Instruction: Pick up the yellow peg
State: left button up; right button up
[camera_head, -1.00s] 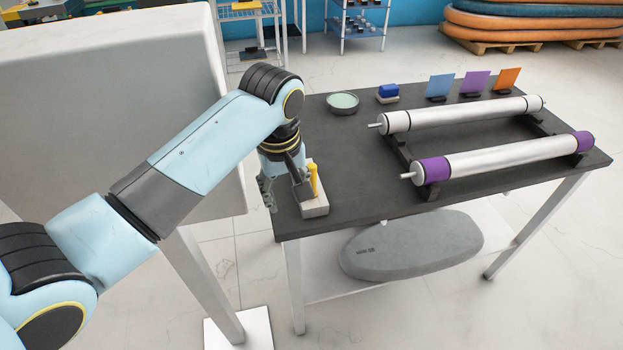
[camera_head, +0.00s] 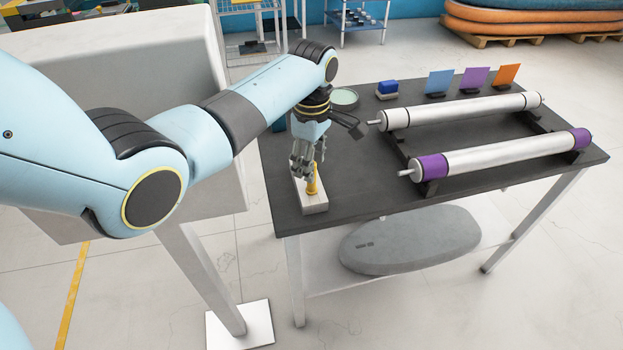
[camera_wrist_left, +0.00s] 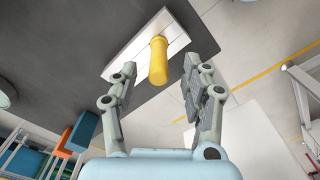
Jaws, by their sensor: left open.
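The yellow peg (camera_head: 312,180) stands upright on a pale block (camera_head: 312,204) near the left front corner of the dark table. My left gripper (camera_head: 303,168) is just above and beside the peg in the head view, with its fingers pointing down and partly covering it. In the left wrist view the peg (camera_wrist_left: 158,62) lies between the two open fingers (camera_wrist_left: 158,88), nearer the picture's middle, with clear gaps on both sides. The block (camera_wrist_left: 150,42) shows behind it. My right gripper is not in view.
Two silver rollers (camera_head: 460,110) (camera_head: 505,155) rest on a rack to the right. A large white panel (camera_head: 110,90) is left of the table.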

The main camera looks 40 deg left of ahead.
pick_arm(q)
jog(key=shift+w+f, duration=0.1)
jog(key=shift+f, duration=1.45)
jog(key=shift+a, duration=0.1)
grip_shut()
